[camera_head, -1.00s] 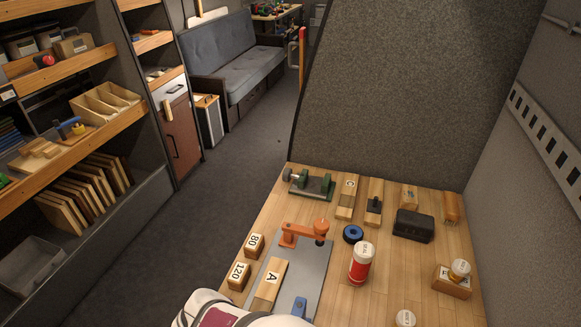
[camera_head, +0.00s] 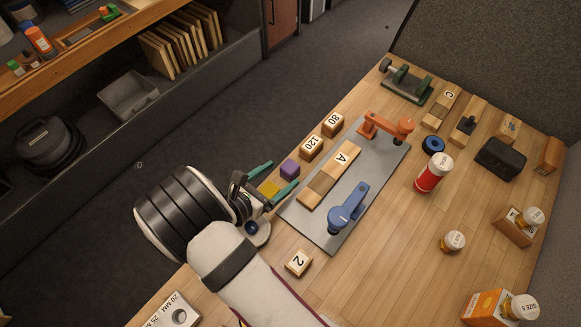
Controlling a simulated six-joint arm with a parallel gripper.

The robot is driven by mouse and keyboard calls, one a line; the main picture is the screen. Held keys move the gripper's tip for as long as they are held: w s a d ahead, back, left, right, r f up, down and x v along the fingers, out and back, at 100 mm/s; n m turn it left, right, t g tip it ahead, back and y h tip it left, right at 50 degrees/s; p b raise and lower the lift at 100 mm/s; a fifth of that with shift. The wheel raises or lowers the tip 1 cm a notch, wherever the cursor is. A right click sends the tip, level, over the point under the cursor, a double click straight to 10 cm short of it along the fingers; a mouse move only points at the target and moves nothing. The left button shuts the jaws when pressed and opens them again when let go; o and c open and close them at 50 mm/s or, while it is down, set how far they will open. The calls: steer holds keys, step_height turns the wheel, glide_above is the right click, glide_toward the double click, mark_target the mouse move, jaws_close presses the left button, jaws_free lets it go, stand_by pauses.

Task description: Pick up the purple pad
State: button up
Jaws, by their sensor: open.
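The purple pad (camera_head: 290,168) is a small block near the bench's left edge, in line with the blocks marked 120 and 80. My gripper (camera_head: 275,178) has two teal fingers, spread apart, reaching in from the lower left. The purple pad is just past the fingertips, close to the tip of the lower right finger; I cannot tell whether they touch. A yellow block (camera_head: 269,188) shows between the fingers, nearer the gripper's base. The gripper holds nothing that I can see.
A grey plate (camera_head: 331,239) with an orange clamp (camera_head: 385,127), a blue clamp (camera_head: 346,208) and block A (camera_head: 341,158) lies to the right. Blocks 120 (camera_head: 311,147) and 80 (camera_head: 333,123) stand beyond the pad. Block 2 (camera_head: 298,262) is nearer. The bench's right middle has free room.

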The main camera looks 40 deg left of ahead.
mark_target(286, 170)
steer(key=x, duration=0.3)
steer(key=shift+w+a+f, duration=0.1)
steer(key=shift+w+f, duration=0.1)
steer(key=shift+w, duration=0.1)
jaws_close()
